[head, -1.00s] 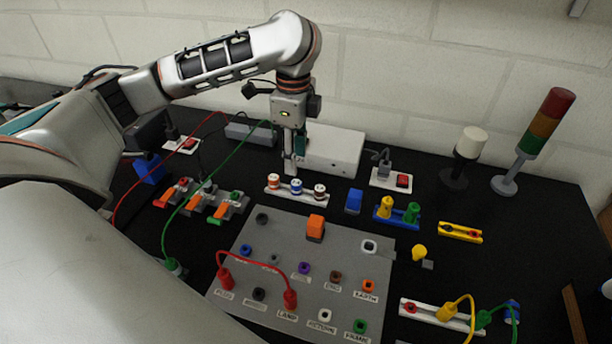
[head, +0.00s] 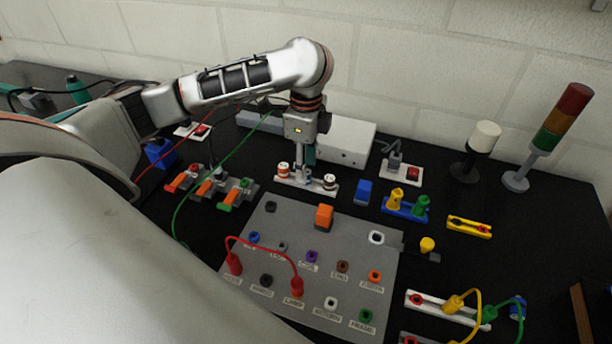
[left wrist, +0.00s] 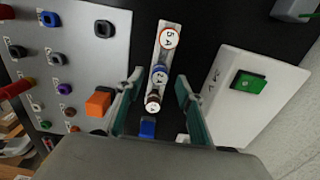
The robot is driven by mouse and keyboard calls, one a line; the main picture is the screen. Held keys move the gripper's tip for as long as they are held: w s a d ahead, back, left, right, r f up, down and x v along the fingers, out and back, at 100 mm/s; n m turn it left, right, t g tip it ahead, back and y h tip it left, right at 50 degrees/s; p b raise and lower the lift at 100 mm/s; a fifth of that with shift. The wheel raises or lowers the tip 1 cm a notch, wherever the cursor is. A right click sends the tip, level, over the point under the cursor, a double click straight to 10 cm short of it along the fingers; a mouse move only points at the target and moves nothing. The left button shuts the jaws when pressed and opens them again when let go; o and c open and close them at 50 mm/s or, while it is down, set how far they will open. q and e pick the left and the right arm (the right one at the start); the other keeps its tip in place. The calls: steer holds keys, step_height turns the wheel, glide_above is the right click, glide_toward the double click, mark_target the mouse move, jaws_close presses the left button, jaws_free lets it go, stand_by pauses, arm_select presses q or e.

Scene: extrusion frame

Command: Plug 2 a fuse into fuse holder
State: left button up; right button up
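A white strip (head: 307,185) on the black table bears three round fuses in a row. In the left wrist view they are a red-orange one marked 5 A (left wrist: 170,38), a blue one marked 2 A (left wrist: 158,75) and a brown one (left wrist: 153,103). In the head view the orange fuse (head: 283,169) and brown fuse (head: 329,182) show; my left gripper (head: 303,178) hides the blue one. My left gripper is low over the strip, pointing down. In the left wrist view its fingers (left wrist: 158,84) are apart, either side of the row. I cannot tell which thing is the fuse holder.
A grey socket panel (head: 260,300) with an orange block (head: 324,217) lies in front. A white box (head: 350,143) stands just behind the gripper. Lever connectors (head: 235,194) and loose red and green cables are to the left. A blue block (head: 363,191) is to the right.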

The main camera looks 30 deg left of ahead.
arm_select(q)
steer(key=shift+f, duration=1.3)
steer(key=shift+c, duration=0.4)
jaws_close()
steer(key=shift+r, duration=0.1)
steer(key=shift+r, duration=2.9)
